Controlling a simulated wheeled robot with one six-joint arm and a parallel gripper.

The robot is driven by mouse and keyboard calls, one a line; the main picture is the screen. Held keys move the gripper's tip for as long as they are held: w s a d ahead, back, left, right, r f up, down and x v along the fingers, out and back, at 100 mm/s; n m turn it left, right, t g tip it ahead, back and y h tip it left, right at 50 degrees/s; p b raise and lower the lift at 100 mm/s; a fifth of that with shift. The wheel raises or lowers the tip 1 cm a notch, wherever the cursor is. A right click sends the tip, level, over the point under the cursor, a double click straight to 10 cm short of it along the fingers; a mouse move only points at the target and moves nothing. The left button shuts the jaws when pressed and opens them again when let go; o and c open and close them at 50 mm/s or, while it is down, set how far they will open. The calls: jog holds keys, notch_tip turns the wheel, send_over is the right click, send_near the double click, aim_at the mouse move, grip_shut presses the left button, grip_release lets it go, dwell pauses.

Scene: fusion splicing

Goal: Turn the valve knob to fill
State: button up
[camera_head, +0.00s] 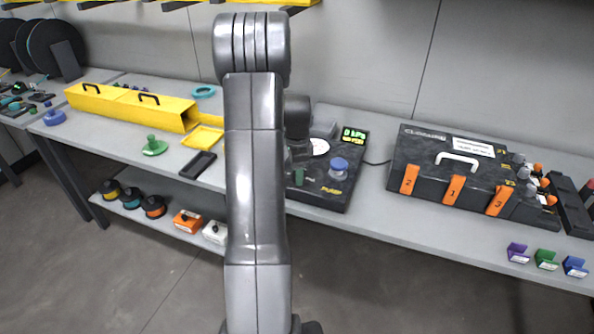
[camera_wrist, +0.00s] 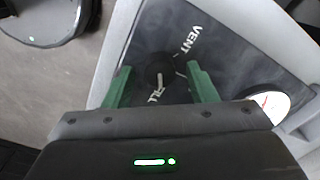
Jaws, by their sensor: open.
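The round black valve knob (camera_wrist: 160,70) shows in the wrist view on a dark panel marked VENT and FILL. A white pointer mark on the knob lies on the side toward the FILL label, which is partly covered. My gripper (camera_wrist: 159,69) is open, with one green finger on each side of the knob; contact cannot be told. In the head view the knob is hidden behind my gripper (camera_head: 300,174) over the black pump unit (camera_head: 325,195). The unit's green display (camera_head: 355,135) appears to read 0 kPa.
A blue knob (camera_head: 339,166) and a white round gauge (camera_head: 320,147) sit on the pump unit close to my gripper. A black case (camera_head: 430,160) stands to the right. A yellow trough (camera_head: 130,105) and a green-knobbed piece (camera_head: 153,147) lie to the left.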

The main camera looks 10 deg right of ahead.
notch_tip(320, 180, up, 14)
jog(key=shift+s, duration=0.25)
jog(key=shift+f, duration=0.15)
jog(key=f, duration=1.3)
jog(key=shift+w+f, duration=0.2)
jog(key=shift+f, duration=0.2)
